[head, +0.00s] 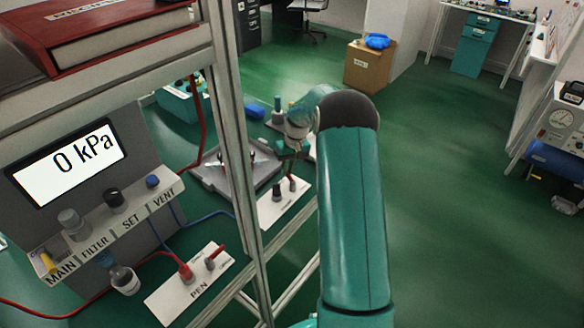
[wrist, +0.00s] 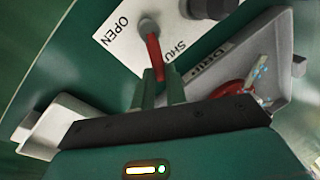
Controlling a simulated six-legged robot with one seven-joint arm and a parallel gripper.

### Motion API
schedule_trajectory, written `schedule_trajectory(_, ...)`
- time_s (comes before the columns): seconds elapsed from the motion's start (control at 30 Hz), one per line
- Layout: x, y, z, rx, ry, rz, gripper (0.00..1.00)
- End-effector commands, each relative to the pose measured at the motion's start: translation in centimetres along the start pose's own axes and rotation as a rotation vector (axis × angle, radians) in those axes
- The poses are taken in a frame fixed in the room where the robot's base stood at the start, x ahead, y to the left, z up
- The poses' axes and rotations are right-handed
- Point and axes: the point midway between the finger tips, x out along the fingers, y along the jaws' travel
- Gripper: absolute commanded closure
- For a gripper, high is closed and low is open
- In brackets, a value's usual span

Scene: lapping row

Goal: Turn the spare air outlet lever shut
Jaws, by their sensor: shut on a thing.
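A red lever (wrist: 153,52) stands on a grey pivot on a white plate (wrist: 125,38) marked OPEN and SHUT in the wrist view. My gripper (wrist: 161,85) is shut on the lever's free end. The lever points between the two words, closer to SHUT. In the head view my gripper (head: 291,150) is over the far white plate (head: 272,212), with small dark fittings under it; my arm hides part of this area. The lever's tip is hidden between my fingers.
A nearer white plate (head: 165,299) carries a red fitting and a red lever. A panel display (head: 70,160) reads 0 kPa, above several knobs. A grey post (head: 240,150) stands left of my arm. A grey tray (head: 213,182) lies beyond it.

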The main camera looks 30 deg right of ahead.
Motion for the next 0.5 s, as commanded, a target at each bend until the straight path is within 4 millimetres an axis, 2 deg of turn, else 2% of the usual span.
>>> schedule_trajectory(0.2, 0.1, -1.0, -0.1, -0.191, -0.036, 0.001, 1.0)
schedule_trajectory(0.5, 0.3, -1.9, 0.1, -0.382, -0.074, 0.002, 1.0)
